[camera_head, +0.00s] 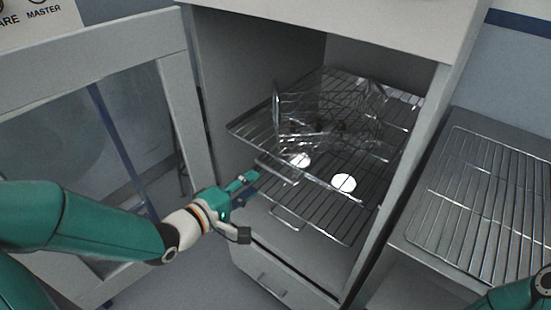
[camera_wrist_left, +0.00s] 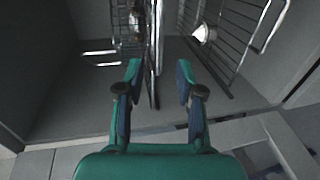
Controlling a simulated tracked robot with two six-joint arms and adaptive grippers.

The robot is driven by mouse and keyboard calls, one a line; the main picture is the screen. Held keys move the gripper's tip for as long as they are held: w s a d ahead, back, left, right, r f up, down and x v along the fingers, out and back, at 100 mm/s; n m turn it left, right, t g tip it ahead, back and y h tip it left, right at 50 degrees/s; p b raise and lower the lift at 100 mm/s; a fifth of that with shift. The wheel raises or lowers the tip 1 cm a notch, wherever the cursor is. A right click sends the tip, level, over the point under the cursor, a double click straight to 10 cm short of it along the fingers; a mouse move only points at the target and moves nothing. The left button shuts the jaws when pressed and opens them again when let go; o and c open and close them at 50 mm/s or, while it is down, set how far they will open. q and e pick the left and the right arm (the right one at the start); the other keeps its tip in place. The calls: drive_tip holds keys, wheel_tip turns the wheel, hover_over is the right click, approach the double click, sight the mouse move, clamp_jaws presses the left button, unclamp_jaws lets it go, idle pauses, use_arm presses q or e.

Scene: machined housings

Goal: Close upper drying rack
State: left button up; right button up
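The upper drying rack (camera_head: 250,124) is a wire shelf inside the open cabinet, its front part sticking out toward me. Clear, shiny items (camera_head: 325,105) stand on it. In the left wrist view the upper rack (camera_wrist_left: 155,55) appears nearly edge-on, in line with the gap between my fingers; I cannot tell whether it lies between them or beyond. My left gripper (camera_head: 245,195) is open, at the cabinet front, left of and below the rack's front handle; the fingertips also show in the left wrist view (camera_wrist_left: 158,75). My right gripper is out of view.
A lower wire rack (camera_head: 330,222) with white round pieces (camera_head: 343,183) sits below, also pulled forward. The cabinet door (camera_head: 95,65) stands open at left. A drawer (camera_head: 275,280) lies beneath. Another wire rack (camera_head: 480,205) rests on a surface at right.

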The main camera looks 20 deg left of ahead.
sight(271, 169)
use_arm(q)
drive_tip(key=shift+r+p+x, duration=0.2)
drive_tip(key=shift+p+x, duration=1.3)
drive_tip(key=shift+p, duration=0.5)
drive_tip(key=shift+x, duration=2.8)
drive_tip(key=shift+f, duration=0.2)
clamp_jaws()
drive_tip(key=shift+s, duration=0.1)
